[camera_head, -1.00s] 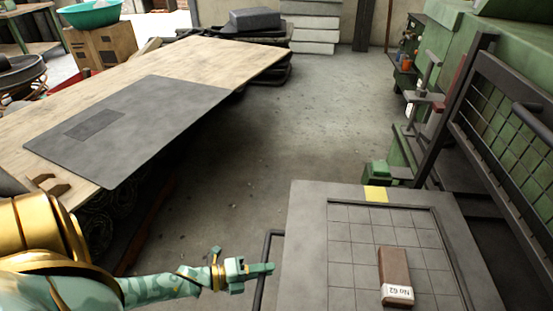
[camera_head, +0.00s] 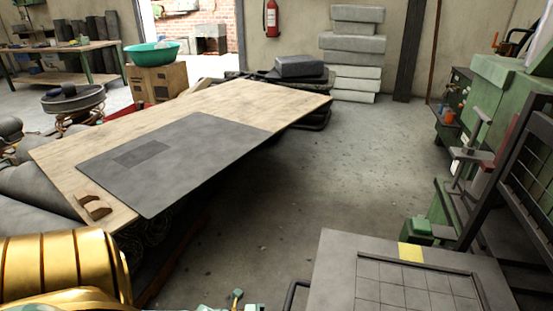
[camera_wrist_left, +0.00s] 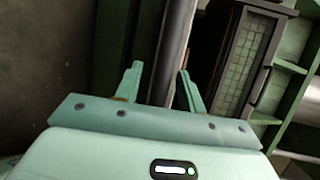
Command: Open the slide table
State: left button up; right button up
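The slide table (camera_head: 345,268) is a grey slab with a gridded inset and a yellow mark on its far edge, at the bottom right of the head view. Its dark bar handle (camera_head: 292,294) shows on its left side, cut off by the frame's bottom. Only a small green bit of my left gripper or wrist shows left of the handle. In the left wrist view my left gripper (camera_wrist_left: 160,88) has its two pale green fingers apart. A long grey bar runs between them in view; I cannot tell whether they touch it. My right gripper is out of view.
A wooden table (camera_head: 240,101) with a grey sheet (camera_head: 180,160) fills the left. Green machinery (camera_head: 490,105) and a dark grid frame (camera_head: 525,180) stand at the right. The concrete floor (camera_head: 300,190) between is free.

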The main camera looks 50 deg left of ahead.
pick_arm(q)
jog(key=shift+s+a+r, duration=0.15)
jog(key=shift+s+a, duration=0.05)
jog(key=shift+s, duration=0.15)
jog(key=p+v, duration=0.3)
jog(key=v, duration=1.2)
jog(key=shift+s+a, duration=0.2)
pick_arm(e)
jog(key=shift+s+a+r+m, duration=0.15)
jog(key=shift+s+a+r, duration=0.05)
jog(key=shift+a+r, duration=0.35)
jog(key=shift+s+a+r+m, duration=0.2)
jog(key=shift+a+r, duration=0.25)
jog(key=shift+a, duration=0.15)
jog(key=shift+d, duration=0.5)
